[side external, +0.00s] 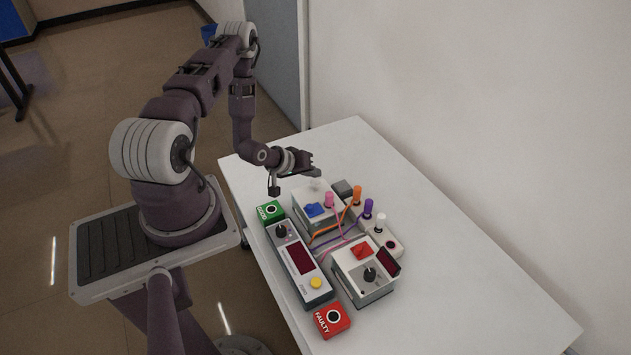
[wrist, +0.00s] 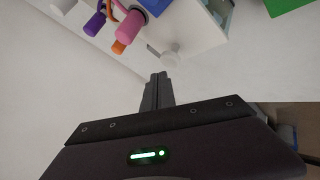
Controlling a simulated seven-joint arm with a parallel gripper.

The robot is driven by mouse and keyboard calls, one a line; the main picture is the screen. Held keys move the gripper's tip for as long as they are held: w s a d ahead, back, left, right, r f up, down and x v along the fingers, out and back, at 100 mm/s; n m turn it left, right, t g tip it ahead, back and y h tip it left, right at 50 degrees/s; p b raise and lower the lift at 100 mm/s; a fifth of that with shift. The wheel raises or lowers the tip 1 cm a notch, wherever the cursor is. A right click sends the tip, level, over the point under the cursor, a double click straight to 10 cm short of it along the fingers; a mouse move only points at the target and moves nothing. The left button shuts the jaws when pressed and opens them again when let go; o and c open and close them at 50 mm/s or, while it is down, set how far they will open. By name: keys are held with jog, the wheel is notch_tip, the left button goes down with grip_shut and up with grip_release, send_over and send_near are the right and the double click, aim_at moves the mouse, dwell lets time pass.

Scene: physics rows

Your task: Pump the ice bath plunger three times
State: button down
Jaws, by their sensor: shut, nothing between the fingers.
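Nothing in view is clearly marked as the ice bath plunger, and I cannot tell which part it is. A white box (side external: 308,222) with a blue switch (side external: 314,209) stands at the far end of the device group. A small pale knob on this box shows in the wrist view (wrist: 170,56), just beyond my fingertips. My gripper (side external: 317,173) is above the far end of this box, with its fingers together and empty. Its closed fingers show in the wrist view (wrist: 157,88), apart from the knob as far as I can see.
A green GOOD box (side external: 267,217), a panel with a dark display (side external: 300,259), a red-switch box (side external: 350,279) and a red FAULTY box (side external: 326,329) stand nearer. The table's right side is clear.

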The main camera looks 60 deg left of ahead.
aim_at(313, 183)
jog(key=shift+r, duration=2.5)
dwell(0.8)
notch_tip(313, 183, up, 4)
jog(key=shift+f, duration=0.1)
jog(key=shift+f, duration=0.1)
jog(key=shift+f, duration=4.35)
jog(key=shift+f, duration=0.1)
jog(key=shift+f, duration=0.3)
